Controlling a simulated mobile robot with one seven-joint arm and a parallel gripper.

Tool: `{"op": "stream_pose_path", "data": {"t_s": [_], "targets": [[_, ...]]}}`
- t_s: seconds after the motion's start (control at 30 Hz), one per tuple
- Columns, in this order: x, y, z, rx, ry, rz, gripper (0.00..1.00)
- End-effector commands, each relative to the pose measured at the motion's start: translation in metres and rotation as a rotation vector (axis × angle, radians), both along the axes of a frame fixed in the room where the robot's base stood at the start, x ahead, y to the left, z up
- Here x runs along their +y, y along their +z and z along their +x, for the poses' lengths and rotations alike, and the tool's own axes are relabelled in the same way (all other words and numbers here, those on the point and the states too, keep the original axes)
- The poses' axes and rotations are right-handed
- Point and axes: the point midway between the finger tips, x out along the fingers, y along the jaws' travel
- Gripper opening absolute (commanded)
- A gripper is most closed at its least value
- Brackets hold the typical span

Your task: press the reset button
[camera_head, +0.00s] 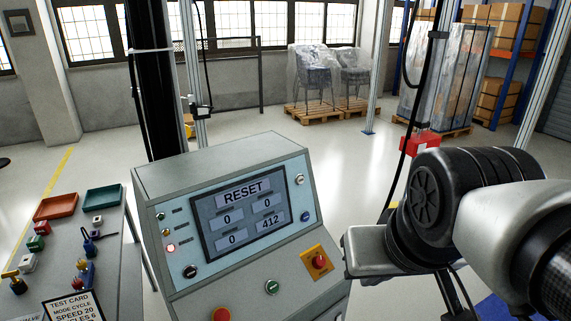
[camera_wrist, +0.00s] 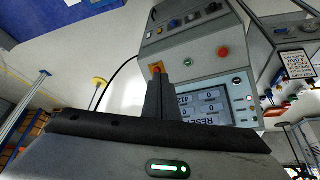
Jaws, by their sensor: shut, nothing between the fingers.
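The grey control console (camera_head: 220,165) stands in the centre of the head view. Its screen (camera_head: 250,213) reads RESET, with 412 at lower right. A blue button (camera_head: 305,216) and a white button (camera_head: 299,179) sit right of the screen. A green button (camera_head: 272,287), a red button (camera_head: 221,314) and a red knob on a yellow plate (camera_head: 318,260) are lower down. No label readable here names a reset button. My gripper (camera_wrist: 160,79) is shut and empty in the wrist view. Its tips overlap the yellow plate's lower edge; contact cannot be told. It hides part of the panel.
A side table (camera_head: 95,255) with trays, small coloured parts and a test card (camera_head: 75,306) stands left of the console. A dark post rises behind the console. Wrapped chairs on pallets (camera_head: 315,75) stand farther back.

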Motion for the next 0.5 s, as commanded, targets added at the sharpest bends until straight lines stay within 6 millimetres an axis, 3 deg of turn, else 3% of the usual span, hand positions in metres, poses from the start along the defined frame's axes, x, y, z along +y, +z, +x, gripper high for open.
{"op": "stream_pose_path", "data": {"t_s": [0.13,0.27,0.5], "targets": [[0.000,-0.004,0.007,-0.009,-0.023,0.009,0.00],[-0.001,-0.019,0.039,-0.059,-0.129,0.058,0.00],[-0.002,-0.072,0.153,-0.259,-0.502,0.325,0.00]]}}
